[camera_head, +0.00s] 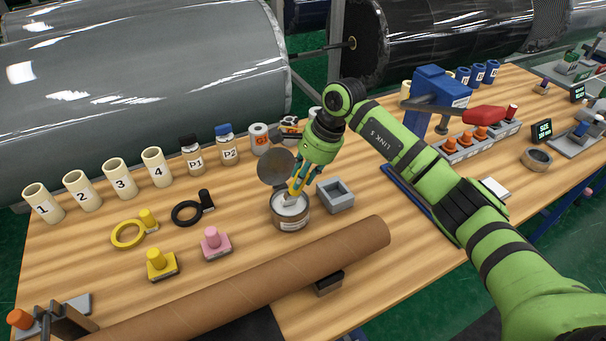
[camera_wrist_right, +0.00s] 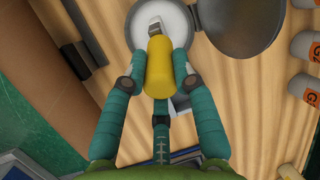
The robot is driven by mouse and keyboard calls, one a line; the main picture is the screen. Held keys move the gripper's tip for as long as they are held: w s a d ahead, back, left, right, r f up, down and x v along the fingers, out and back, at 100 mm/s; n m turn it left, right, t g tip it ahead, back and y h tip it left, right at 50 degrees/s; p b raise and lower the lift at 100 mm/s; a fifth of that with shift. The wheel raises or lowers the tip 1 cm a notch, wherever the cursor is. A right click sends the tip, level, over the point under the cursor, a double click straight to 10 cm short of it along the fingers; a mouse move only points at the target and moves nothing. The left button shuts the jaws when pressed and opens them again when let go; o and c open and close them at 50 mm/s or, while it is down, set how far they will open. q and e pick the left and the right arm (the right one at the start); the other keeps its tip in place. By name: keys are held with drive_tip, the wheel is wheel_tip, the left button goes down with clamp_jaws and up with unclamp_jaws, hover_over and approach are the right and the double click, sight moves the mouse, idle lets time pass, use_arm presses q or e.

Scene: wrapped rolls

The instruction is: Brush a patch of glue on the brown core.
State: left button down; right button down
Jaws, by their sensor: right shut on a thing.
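The brown core (camera_head: 250,279) lies slantwise along the front of the table in the head view; part of it also shows at the left of the wrist view (camera_wrist_right: 40,60). An open glue can (camera_head: 290,222) with white contents stands behind it, its round lid (camera_head: 276,168) tipped up. My right gripper (camera_head: 302,184) is shut on the yellow handle of a brush (camera_wrist_right: 159,75) above the can. The brush points down into the can opening, and its tip is at the white glue in the wrist view; contact depth is unclear. My left gripper is not in view.
A grey square holder (camera_head: 336,195) stands just right of the can. Pink (camera_head: 214,243) and yellow (camera_head: 161,264) knobbed blocks sit left. Numbered tubes, jars and cans line the back. A blue device (camera_head: 437,95) with a red handle stands behind my right arm. Large rolls lie beyond.

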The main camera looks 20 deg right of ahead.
drive_tip(key=shift+s+f, duration=0.1)
drive_tip(key=shift+f, duration=0.05)
